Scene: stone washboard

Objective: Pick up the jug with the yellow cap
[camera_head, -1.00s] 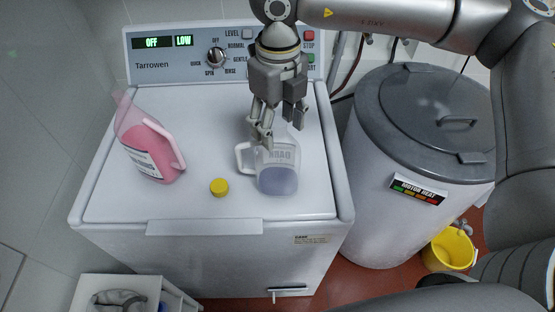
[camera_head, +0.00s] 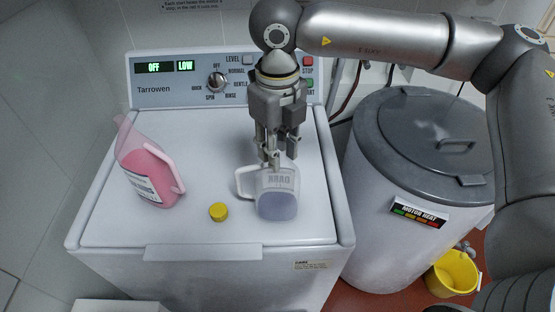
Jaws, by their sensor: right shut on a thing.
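A translucent whitish jug (camera_head: 278,206) with a side handle and pale purple liquid stands on the white washing machine's lid. Its top is partly hidden by my right gripper (camera_head: 271,160), which comes down from above and is shut on the jug's neck. A yellow cap (camera_head: 218,212) lies loose on the lid, left of this jug and apart from it. A second jug (camera_head: 150,175), translucent pink with pink liquid, a label and a pink handle, stands at the lid's left and appears tilted. My left gripper is not in view.
The washing machine (camera_head: 200,252) has a control panel (camera_head: 225,83) at its back, close behind my right gripper. A grey-lidded drum (camera_head: 395,240) stands to the right, with a yellow bucket (camera_head: 450,275) on the red floor. The lid between the two jugs is mostly clear.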

